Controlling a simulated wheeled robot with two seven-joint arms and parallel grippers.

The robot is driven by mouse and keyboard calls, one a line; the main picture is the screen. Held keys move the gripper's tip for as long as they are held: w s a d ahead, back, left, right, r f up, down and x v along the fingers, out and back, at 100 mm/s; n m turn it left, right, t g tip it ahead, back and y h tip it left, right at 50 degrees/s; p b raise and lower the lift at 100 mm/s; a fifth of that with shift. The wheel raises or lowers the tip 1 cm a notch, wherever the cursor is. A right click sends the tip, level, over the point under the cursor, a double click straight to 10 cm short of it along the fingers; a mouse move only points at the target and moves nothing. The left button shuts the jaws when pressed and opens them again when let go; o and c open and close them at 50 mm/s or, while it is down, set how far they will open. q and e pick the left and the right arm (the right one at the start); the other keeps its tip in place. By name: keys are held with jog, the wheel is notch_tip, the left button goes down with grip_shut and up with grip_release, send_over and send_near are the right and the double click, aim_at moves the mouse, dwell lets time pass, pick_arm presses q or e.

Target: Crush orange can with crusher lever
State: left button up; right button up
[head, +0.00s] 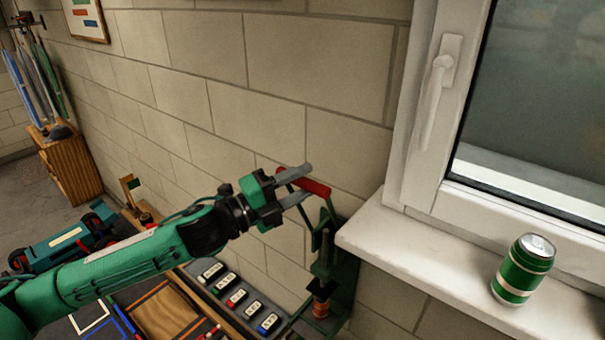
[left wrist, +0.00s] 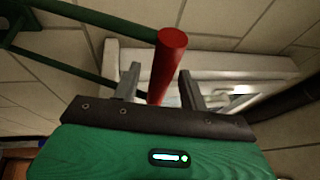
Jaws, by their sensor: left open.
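The crusher (head: 343,285) is a green frame fixed on the wall below and left of the window sill. Its lever ends in a red handle (head: 316,187), which also shows in the left wrist view (left wrist: 169,55). A small orange can (head: 321,290) sits low in the crusher, partly hidden by its dark parts. My left gripper (head: 303,182) is at the handle, with its jaws apart. In the left wrist view the handle lies between the two grey fingers (left wrist: 159,84), with gaps on both sides. My right gripper is out of sight.
A green can (head: 524,270) stands on the white window sill (head: 420,265), which juts out right of the crusher. Below my left arm is a bench with a tray (head: 240,300) of small coloured items. A teal car (head: 65,245) is at the left.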

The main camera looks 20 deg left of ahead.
pick_arm(q)
jog(key=shift+w+d, duration=0.2)
jog(key=shift+w, duration=0.05)
jog(key=shift+c, duration=0.2)
